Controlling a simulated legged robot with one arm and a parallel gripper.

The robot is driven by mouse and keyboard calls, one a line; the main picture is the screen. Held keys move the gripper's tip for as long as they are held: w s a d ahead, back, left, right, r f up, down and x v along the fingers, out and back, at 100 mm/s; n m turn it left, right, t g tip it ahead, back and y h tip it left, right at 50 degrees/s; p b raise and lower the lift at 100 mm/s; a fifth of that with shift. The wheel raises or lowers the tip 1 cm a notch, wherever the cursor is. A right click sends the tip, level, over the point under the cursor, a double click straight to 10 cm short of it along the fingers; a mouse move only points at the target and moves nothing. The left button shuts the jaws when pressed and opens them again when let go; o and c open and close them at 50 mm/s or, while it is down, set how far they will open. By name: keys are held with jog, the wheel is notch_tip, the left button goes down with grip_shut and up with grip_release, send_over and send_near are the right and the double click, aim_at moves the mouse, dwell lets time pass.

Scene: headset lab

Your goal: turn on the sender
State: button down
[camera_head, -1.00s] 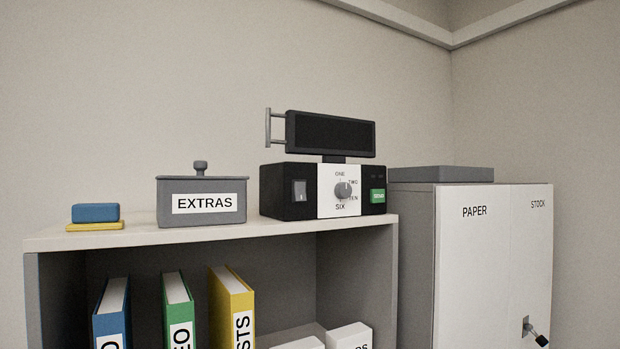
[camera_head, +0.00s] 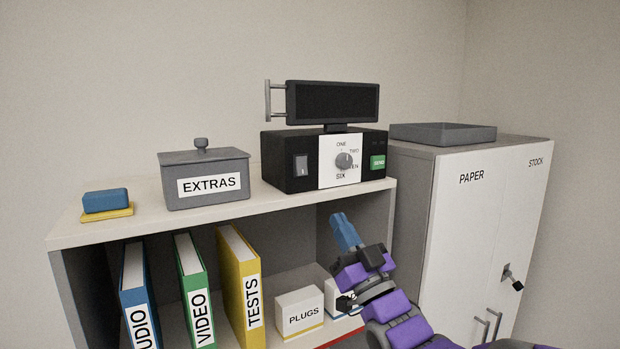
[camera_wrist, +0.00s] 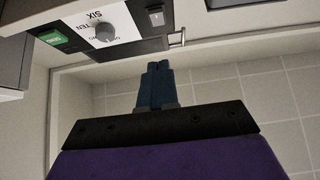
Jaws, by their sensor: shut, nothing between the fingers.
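A black device (camera_head: 277,150), which I take to be the sender, stands on top of the shelf. No label naming it is legible. Its front has a grey rocker switch (camera_head: 302,165) at left, a white panel with a round dial (camera_head: 344,160), and a green button (camera_head: 377,162) at right. A dark screen (camera_head: 333,102) with a side handle sits above it. My gripper (camera_head: 341,218) has blue fingers, shut and empty, in front of and below the device, touching nothing. In the wrist view my gripper (camera_wrist: 156,64) points toward the device, whose dial (camera_wrist: 104,33) and switch (camera_wrist: 156,17) appear upside down.
A grey EXTRAS box (camera_head: 205,184) and a blue-and-yellow block (camera_head: 106,202) stand left of the device. Binders (camera_head: 239,290) and a PLUGS box (camera_head: 299,312) fill the shelf below. A PAPER STOCK cabinet (camera_head: 481,208) with a grey tray (camera_head: 443,133) stands right.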

aim_at(302, 171)
jog(key=shift+a, duration=0.1)
jog(key=p+x, duration=0.1)
jog(key=x, duration=0.3)
jog(key=w+f+p+x, duration=0.1)
jog(key=x, duration=0.3)
jog(key=f+p+x, duration=0.1)
jog(key=x, duration=0.3)
jog(key=shift+w+a+r, duration=0.1)
jog(key=shift+w+a, duration=0.1)
jog(key=shift+a, duration=0.2)
jog(key=shift+w+a+p, duration=0.3)
jog(key=shift+w, duration=0.05)
